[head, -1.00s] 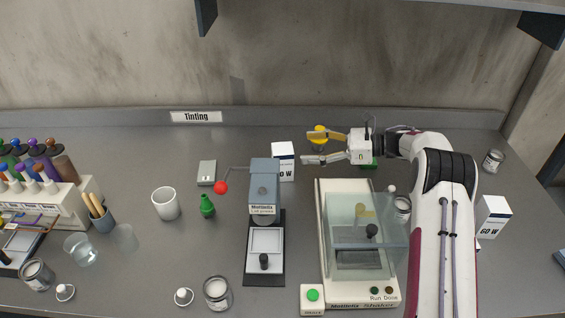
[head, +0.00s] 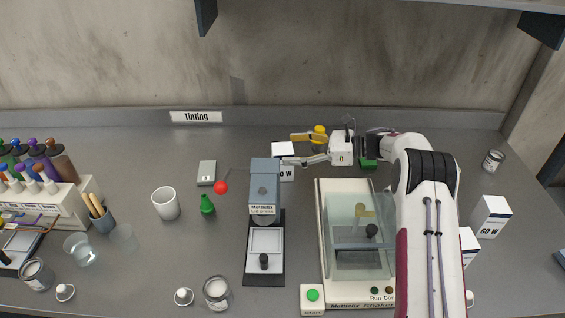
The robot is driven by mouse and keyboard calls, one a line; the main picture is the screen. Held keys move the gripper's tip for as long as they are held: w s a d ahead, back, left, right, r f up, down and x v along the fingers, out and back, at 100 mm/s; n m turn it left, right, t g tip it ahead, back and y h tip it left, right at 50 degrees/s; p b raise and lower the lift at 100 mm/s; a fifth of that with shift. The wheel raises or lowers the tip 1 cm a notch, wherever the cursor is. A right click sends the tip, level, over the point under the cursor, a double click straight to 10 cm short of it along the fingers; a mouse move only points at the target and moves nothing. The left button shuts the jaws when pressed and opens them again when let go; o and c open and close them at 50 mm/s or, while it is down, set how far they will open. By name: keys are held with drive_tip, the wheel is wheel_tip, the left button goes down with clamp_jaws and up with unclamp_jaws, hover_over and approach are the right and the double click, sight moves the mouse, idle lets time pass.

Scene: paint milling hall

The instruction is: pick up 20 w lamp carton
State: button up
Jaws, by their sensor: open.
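A white lamp carton (head: 281,148) with a dark top edge stands at the back of the bench, behind the grey press. Its label shows only "0 W"; the first digit is hidden by the press, so I cannot tell if it is the 20 W one. My gripper (head: 290,149) is open and points left. Its lower finger crosses in front of this carton, and its upper finger is just above and right of the carton's top. I cannot tell whether they touch. Another carton (head: 491,216) at the right reads "60 W". A third carton (head: 468,242) is partly hidden by my arm.
The grey press (head: 264,185) stands directly in front of the carton. The shaker (head: 333,295) is right of it, partly under my arm. A yellow item (head: 320,130) and a green block (head: 369,164) are near my gripper. Bench left of the carton is fairly clear.

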drive_tip(key=shift+w+a+f, duration=0.1)
drive_tip(key=shift+a, duration=0.55)
drive_tip(key=c, duration=1.7)
drive_tip(key=shift+r, duration=0.2)
drive_tip(key=shift+c, duration=0.2)
wheel_tip(320, 180, up, 10)
drive_tip(key=shift+f, duration=0.15)
